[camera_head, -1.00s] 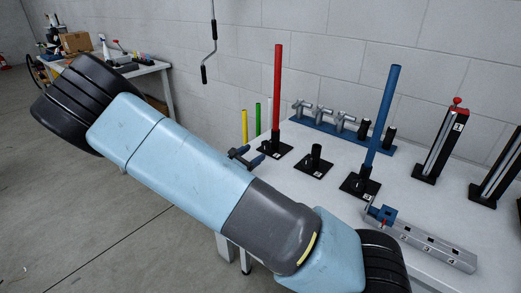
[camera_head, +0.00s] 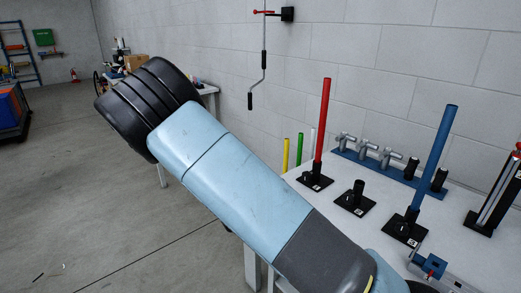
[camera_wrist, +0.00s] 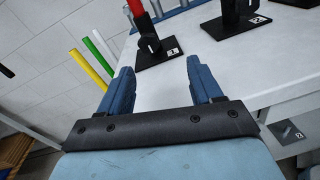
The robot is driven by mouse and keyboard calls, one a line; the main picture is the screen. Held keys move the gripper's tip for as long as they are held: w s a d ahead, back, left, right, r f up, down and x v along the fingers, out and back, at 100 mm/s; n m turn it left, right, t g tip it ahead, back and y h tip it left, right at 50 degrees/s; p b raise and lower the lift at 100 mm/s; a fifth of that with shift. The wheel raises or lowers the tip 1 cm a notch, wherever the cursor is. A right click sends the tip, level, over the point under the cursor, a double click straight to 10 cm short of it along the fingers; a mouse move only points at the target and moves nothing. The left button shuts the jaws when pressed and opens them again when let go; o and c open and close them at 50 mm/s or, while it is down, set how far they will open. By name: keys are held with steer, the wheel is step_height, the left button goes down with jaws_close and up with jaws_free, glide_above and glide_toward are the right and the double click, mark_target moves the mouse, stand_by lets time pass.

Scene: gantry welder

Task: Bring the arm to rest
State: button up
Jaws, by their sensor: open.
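My gripper (camera_wrist: 160,88) shows in the wrist view with its two blue fingers apart and nothing between them. Beyond the fingertips stands a black base (camera_wrist: 158,50) holding a red rod (camera_wrist: 137,8), on the white table (camera_wrist: 245,70). My light blue arm crosses the middle of the head view and hides part of the table's near edge. My gripper itself is not visible in the head view.
The table holds the red rod (camera_head: 323,120), an empty black holder (camera_head: 356,194), a blue rod (camera_head: 434,160) and a blue rack (camera_head: 390,169). Yellow (camera_head: 286,154) and green (camera_head: 299,149) rods stand beside it. A crank (camera_head: 263,75) hangs on the wall.

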steer(key=s+d+r+m+g+y, duration=0.7)
steer(key=s+d+r+m+g, duration=0.2)
steer(key=s+d+r+m, duration=0.3)
steer(key=s+a+r+m+t+y, duration=0.2)
steer(key=s+r+m+t+y, duration=0.3)
steer(key=s+r+m, duration=0.5)
steer(key=shift+s+r+y, duration=1.4)
steer(key=shift+s+r, duration=1.45)
steer(key=shift+s, duration=0.15)
steer(key=shift+c, duration=0.3)
